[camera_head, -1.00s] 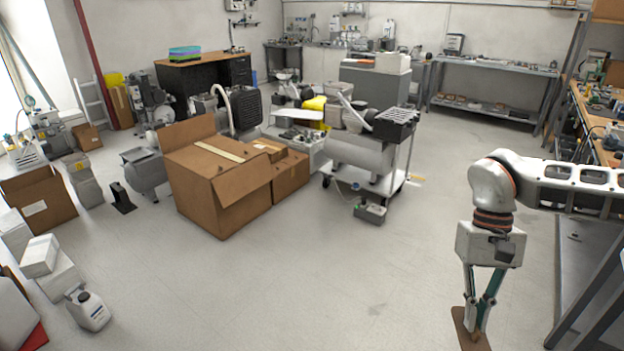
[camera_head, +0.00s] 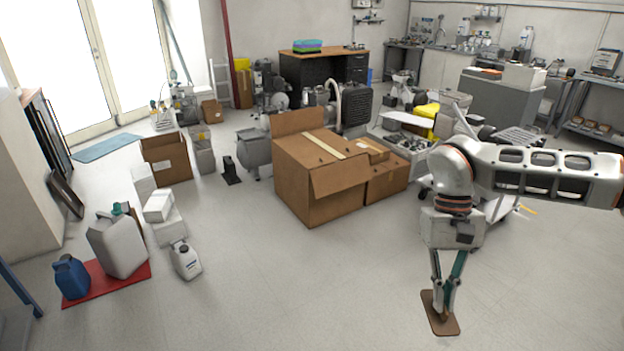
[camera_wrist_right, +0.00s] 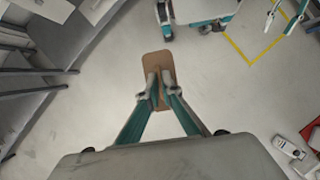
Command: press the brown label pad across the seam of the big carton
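The big carton (camera_head: 308,183) stands on the floor in the middle of the head view, with flaps sticking out at its back left and front right. A pale strip (camera_head: 324,145) runs along its top. My right gripper (camera_head: 443,312) is shut on the brown label pad (camera_head: 432,322), well to the right and in front of the carton, apart from it. In the right wrist view the fingertips (camera_wrist_right: 160,88) pinch the pad (camera_wrist_right: 157,64). A teal and white part at that view's upper right edge looks like my left gripper, cut off; its opening is unclear.
A smaller carton (camera_head: 386,180) adjoins the big carton's right side. An open carton (camera_head: 167,160), a white jug (camera_head: 185,260) and a red mat (camera_head: 140,277) with containers are at the left. The floor in front of the big carton is clear.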

